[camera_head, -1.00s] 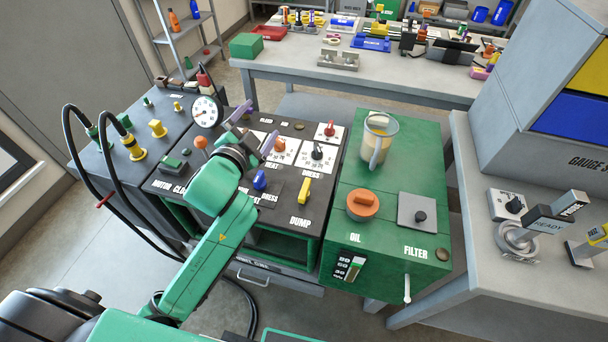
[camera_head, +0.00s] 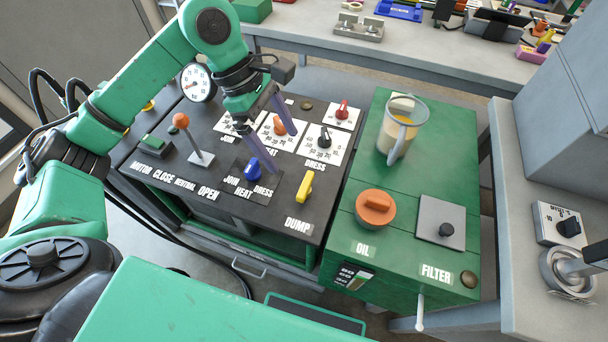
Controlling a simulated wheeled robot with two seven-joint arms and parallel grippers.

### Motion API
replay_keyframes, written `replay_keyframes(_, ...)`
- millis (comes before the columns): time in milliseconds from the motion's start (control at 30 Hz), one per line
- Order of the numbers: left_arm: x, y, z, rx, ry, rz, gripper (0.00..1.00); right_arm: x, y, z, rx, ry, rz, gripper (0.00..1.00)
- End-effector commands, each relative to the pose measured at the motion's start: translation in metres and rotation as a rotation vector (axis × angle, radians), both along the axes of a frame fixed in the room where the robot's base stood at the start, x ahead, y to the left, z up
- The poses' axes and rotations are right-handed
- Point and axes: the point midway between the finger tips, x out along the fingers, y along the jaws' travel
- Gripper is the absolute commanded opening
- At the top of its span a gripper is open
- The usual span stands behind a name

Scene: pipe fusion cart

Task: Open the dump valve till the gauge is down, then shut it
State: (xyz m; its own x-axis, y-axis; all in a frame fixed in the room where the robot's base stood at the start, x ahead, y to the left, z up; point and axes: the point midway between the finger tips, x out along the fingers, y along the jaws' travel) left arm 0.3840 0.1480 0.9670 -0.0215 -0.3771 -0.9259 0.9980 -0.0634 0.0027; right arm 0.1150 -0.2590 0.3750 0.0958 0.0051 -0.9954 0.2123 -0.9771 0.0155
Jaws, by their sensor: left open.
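The dump valve is a yellow lever (camera_head: 304,187) on the black control panel (camera_head: 222,211), just above the DUMP label. It stands at a slight tilt from upright in the picture. The gauge (camera_head: 199,83) is a round white dial at the panel's back left; its needle is too small to read surely. My left gripper (camera_head: 278,136) hangs over the middle of the panel, with two purple fingers spread apart and nothing between them. It is up and left of the yellow lever, apart from it, and near the orange and blue knobs. My right gripper is not in view.
A blue knob (camera_head: 252,169), an orange knob (camera_head: 279,126), a black knob (camera_head: 324,137) and a red knob (camera_head: 342,109) crowd the panel. An orange-topped lever (camera_head: 191,138) stands at left. The green oil unit (camera_head: 352,205) with a jug (camera_head: 401,128) adjoins on the right.

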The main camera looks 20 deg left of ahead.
Motion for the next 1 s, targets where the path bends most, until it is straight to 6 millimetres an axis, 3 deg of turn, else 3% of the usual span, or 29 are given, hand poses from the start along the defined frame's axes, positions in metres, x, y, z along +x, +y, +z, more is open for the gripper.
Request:
replay_keyframes(200, -0.003, -0.024, -0.053, -0.003, 0.006, -0.004, 1.0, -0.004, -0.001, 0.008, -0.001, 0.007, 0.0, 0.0)
replay_keyframes(400, -0.003, -0.041, -0.094, -0.005, 0.004, -0.001, 1.0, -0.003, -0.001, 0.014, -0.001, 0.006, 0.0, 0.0)
replay_keyframes(533, -0.003, -0.045, -0.105, -0.004, 0.002, 0.0, 1.0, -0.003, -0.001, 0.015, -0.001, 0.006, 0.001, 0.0)
replay_keyframes(767, -0.003, -0.045, -0.107, -0.004, 0.001, 0.0, 1.0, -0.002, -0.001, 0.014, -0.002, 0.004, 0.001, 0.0)
replay_keyframes(933, -0.003, -0.045, -0.107, -0.004, 0.0, 0.0, 0.39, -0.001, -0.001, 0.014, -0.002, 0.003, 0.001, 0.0)
replay_keyframes(1000, -0.003, -0.045, -0.107, -0.005, 0.001, 0.001, 0.38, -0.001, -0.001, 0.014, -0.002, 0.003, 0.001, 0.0)
